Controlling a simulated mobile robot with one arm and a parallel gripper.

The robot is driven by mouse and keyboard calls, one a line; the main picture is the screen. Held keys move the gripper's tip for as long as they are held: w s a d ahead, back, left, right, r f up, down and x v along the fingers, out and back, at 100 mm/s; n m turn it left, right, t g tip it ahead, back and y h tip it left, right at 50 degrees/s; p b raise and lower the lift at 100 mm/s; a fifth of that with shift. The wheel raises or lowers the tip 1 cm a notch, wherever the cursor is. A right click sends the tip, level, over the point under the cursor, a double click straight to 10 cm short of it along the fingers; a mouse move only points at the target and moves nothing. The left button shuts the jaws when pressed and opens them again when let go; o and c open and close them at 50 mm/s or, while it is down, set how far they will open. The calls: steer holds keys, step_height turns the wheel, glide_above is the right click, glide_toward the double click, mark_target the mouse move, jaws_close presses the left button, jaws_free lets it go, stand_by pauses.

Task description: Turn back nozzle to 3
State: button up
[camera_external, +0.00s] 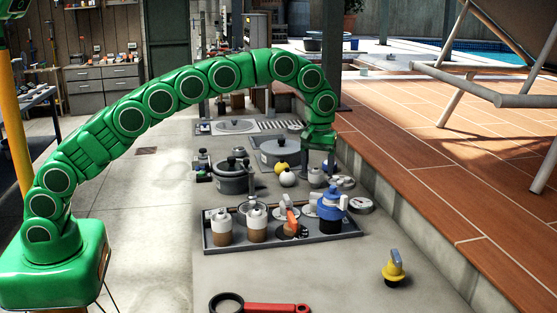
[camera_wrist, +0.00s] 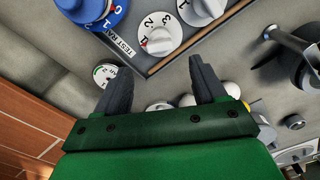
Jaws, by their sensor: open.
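The tray (camera_external: 215,247) on the grey ledge holds dial nozzles and several bottles. White numbered dials (camera_external: 309,213) stand at its right, beside the blue-topped bottle (camera_external: 331,204); which one is the back nozzle I cannot tell for sure. In the wrist view, one white dial (camera_wrist: 158,36) shows black digits, among them 2 and 3, and a small red mark at its lower left. Another white dial (camera_wrist: 200,8) is cut off at the top. My gripper (camera_external: 318,168) is open and empty, above and behind the tray; its fingers (camera_wrist: 155,72) point toward the dials, apart from them.
An orange-handled valve (camera_external: 291,216) stands in the tray. A raised tiled deck (camera_external: 460,170) borders the right.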

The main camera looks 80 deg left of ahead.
mark_target(317, 194)
steer(key=shift+f, duration=3.95)
steer(key=c, duration=1.1)
steer(key=shift+o, duration=0.2)
